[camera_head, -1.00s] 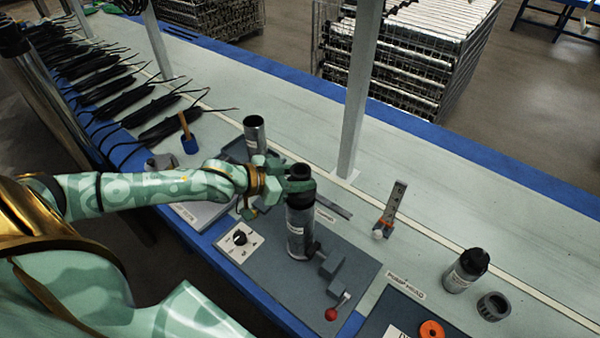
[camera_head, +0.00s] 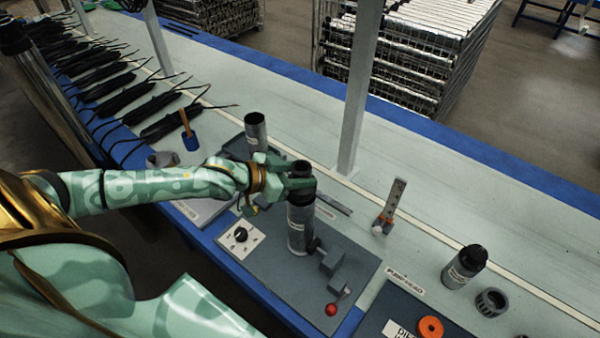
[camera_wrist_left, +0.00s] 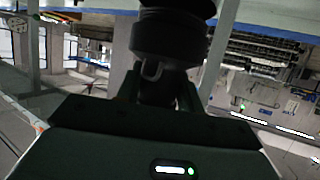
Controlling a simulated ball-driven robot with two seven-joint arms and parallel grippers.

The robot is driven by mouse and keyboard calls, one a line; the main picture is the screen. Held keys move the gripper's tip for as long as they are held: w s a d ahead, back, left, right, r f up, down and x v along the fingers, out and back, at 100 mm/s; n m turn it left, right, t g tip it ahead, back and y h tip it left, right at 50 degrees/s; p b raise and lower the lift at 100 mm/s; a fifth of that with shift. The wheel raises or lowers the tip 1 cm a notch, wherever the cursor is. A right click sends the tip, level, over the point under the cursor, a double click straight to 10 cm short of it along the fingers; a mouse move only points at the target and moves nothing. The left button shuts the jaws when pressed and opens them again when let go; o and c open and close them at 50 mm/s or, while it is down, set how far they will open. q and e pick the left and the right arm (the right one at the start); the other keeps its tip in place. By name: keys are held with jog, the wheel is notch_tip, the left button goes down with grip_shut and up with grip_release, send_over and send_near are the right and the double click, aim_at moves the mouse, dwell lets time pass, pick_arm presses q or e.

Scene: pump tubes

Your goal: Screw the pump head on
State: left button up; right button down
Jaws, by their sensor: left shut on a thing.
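The pump tube (camera_head: 298,226) stands upright in the grey fixture (camera_head: 345,258) on the bench. A dark pump head (camera_head: 301,168) sits at the top of the tube. My left gripper (camera_head: 300,185) comes in from the left and is shut around the pump head at the tube's top. In the left wrist view the dark ribbed head (camera_wrist_left: 168,38) shows close in front of the gripper. Whether its thread is fully seated cannot be told. My right gripper is not in view.
A second tube (camera_head: 255,132) stands behind the left gripper. Another dark-topped cylinder (camera_head: 464,267), a grey ring (camera_head: 491,302) and an orange ring (camera_head: 430,327) are at the right. A red-knobbed lever (camera_head: 331,309) is on the fixture. A white post (camera_head: 356,100) rises behind.

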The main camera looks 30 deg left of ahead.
pick_arm(q)
jog(key=shift+r, duration=0.1)
dwell(0.3)
jog(key=shift+p, duration=0.3)
dwell(0.6)
jog(key=shift+p, duration=0.45)
jog(key=shift+f+b, duration=0.6)
jog(key=shift+f, duration=0.5)
jog(key=o, duration=1.3)
